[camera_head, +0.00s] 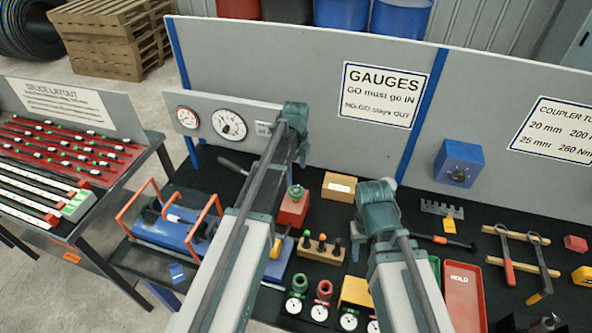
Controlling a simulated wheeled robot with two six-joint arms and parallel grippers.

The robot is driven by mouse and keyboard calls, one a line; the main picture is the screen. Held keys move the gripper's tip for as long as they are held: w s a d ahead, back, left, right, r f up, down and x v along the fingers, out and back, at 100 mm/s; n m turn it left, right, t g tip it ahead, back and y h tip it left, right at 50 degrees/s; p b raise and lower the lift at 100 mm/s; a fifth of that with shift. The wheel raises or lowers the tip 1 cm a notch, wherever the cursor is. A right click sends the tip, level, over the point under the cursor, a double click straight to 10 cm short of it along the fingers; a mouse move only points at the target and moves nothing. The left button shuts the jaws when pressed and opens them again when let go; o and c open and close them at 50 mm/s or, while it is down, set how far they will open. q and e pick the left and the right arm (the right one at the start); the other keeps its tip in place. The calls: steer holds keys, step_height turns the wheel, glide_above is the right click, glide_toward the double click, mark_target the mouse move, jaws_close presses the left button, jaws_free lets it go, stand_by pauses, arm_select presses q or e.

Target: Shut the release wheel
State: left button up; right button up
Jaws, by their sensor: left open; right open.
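I cannot pick out the release wheel for certain. A red block with a round green knob (295,191) on top stands on the black bench, just below my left arm's end. A blue unit with an orange tube frame (180,228) stands on the bench to the left; my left arm hides part of its surroundings. My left gripper (298,132) is at the teal end of the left arm, in front of the grey back panel, open and empty. My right gripper (378,196) is at the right arm's teal end above the bench middle, open and empty; its fingers are hard to see.
Dial gauges (229,125) sit on a grey panel at the back left. Small gauges (320,312), a wooden block with pegs (321,247), a red tray (464,295) and hand tools (506,257) crowd the bench. A blue box (459,162) is on the back panel.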

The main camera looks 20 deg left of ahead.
arm_select(q)
step_height(320, 180, up, 5)
steer(key=p, duration=0.3)
steer(key=shift+f, duration=0.15)
arm_select(e)
step_height(320, 180, up, 5)
steer(key=shift+f, duration=0.2)
arm_select(q)
steer(key=shift+f, duration=0.1)
arm_select(e)
steer(key=shift+s, duration=0.1)
